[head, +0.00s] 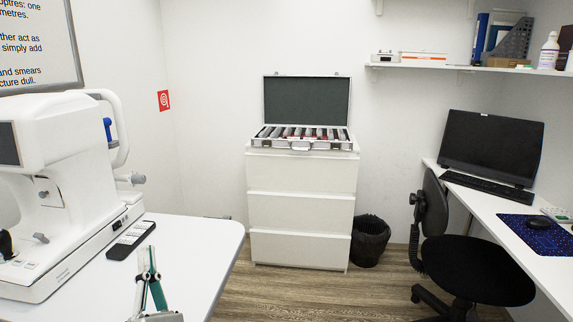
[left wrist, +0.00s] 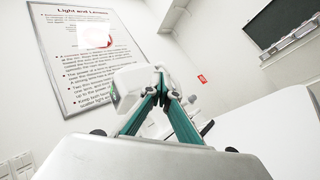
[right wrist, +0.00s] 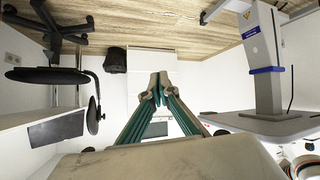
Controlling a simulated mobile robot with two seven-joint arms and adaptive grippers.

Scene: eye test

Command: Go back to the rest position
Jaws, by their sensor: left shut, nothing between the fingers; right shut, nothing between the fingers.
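My left gripper (head: 150,250) shows at the bottom of the head view, in front of the white table's near part. Its fingertips meet and hold nothing. It also shows in the left wrist view (left wrist: 160,78), with the fingers pointing toward a white machine. My right gripper is outside the head view. In the right wrist view my right gripper (right wrist: 158,82) is shut and empty, and the room appears upside down there. Both grippers appear apart from other things, though the left one's exact height over the table is unclear.
A white eye-test machine (head: 60,190) and a black-edged keypad (head: 131,239) are on the white table (head: 203,250). A drawer cabinet (head: 300,213) bears an open lens case (head: 306,98). A bin (head: 370,242), black chair (head: 476,274) and desk (head: 520,236) stand right. Middle floor is clear.

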